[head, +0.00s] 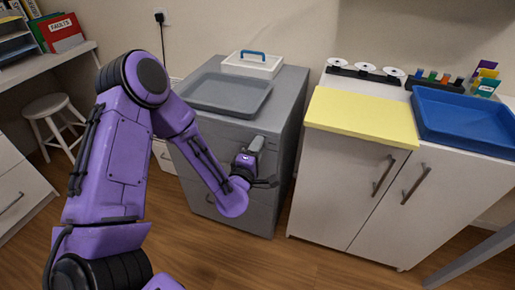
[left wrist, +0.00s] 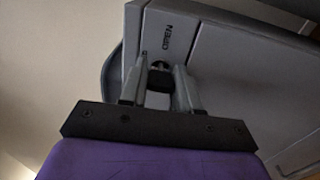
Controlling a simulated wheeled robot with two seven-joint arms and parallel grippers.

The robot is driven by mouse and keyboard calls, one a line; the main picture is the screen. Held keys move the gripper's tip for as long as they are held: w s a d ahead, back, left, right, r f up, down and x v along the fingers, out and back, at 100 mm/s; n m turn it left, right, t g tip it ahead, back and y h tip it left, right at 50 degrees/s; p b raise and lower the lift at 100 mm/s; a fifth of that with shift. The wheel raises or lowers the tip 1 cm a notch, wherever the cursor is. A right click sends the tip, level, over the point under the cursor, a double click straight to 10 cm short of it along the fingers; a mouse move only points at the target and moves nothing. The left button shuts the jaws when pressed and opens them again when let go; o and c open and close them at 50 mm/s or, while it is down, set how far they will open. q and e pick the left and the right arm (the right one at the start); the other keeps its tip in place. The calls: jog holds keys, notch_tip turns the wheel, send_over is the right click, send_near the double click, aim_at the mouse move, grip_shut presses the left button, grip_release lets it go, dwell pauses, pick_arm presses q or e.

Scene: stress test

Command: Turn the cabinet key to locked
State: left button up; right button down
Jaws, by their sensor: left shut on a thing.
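The grey cabinet (head: 225,205) stands in the middle of the head view, and my purple left arm reaches across its front. My left gripper (head: 257,146) is at the upper right of that front. In the left wrist view my left gripper (left wrist: 160,82) is shut on a small dark key (left wrist: 159,80) at the cabinet face. The word OPEN (left wrist: 165,38) is printed on the face beside the key. The key's exact angle is hard to tell; in the head view the gripper hides it. My right gripper is not in view.
A grey tray (head: 228,93) and a white box with a blue handle (head: 252,65) sit on the cabinet. To the right, a white cupboard (head: 340,190) carries a yellow board (head: 362,115) and a blue tray (head: 465,120). A white stool (head: 48,107) stands left.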

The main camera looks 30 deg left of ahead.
pick_arm(q)
jog(key=shift+f, duration=0.1)
dwell(0.3)
jog(key=o, duration=1)
jog(key=p+v, duration=0.1)
jog(key=v, duration=0.9)
jog(key=shift+s+d, duration=0.1)
jog(key=shift+s, duration=0.2)
